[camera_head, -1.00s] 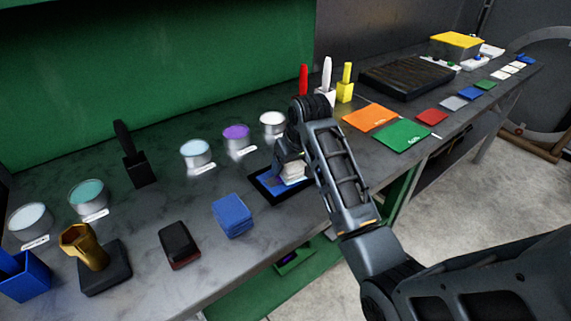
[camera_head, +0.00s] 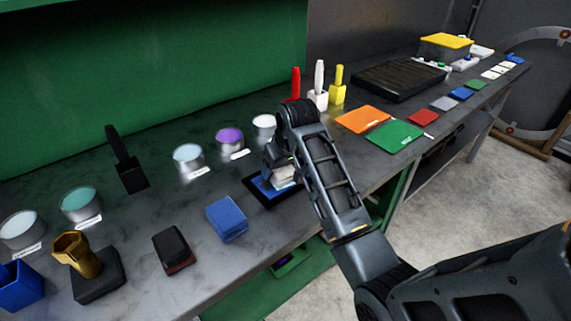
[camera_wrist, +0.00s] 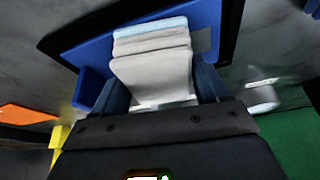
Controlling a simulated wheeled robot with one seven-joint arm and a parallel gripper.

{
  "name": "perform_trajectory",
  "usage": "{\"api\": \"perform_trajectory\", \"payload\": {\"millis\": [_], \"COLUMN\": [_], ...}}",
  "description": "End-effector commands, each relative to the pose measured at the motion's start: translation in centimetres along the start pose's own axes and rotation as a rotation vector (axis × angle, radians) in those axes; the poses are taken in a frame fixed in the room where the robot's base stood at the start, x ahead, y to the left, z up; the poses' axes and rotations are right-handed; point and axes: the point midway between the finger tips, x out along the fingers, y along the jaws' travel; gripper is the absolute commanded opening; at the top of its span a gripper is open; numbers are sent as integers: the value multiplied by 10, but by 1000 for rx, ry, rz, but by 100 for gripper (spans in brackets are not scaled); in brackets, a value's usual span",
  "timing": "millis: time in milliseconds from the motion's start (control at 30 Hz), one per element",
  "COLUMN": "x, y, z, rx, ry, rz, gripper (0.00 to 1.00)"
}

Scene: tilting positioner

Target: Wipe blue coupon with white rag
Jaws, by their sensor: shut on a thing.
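The blue coupon (camera_head: 262,188) lies in a dark shallow tray (camera_head: 266,202) on the grey bench, left of my forearm. It also shows in the wrist view (camera_wrist: 85,48) with the tray's black rim. My gripper (camera_head: 278,168) is over the tray, shut on the folded white rag (camera_head: 285,177). In the wrist view the rag (camera_wrist: 152,72) is stacked in soft layers between my two blue-grey fingers. It lies over the coupon and seems to touch it, but the contact is hidden. Part of the coupon is covered by the rag and gripper.
A blue folded cloth (camera_head: 227,218) and a dark block (camera_head: 173,250) lie left of the tray. Labelled tins, including a purple one (camera_head: 230,140), stand behind. Orange (camera_head: 363,119) and green (camera_head: 395,136) sheets lie to the right. The bench's front edge is close.

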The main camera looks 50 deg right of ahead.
Motion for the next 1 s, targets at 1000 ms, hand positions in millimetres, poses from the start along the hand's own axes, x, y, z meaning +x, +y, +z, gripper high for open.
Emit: {"api": "perform_trajectory", "payload": {"millis": [1000], "x": [-7], "y": [-37], "z": [6], "rx": [-3], "ry": [-10], "rz": [-3], "gripper": [50]}}
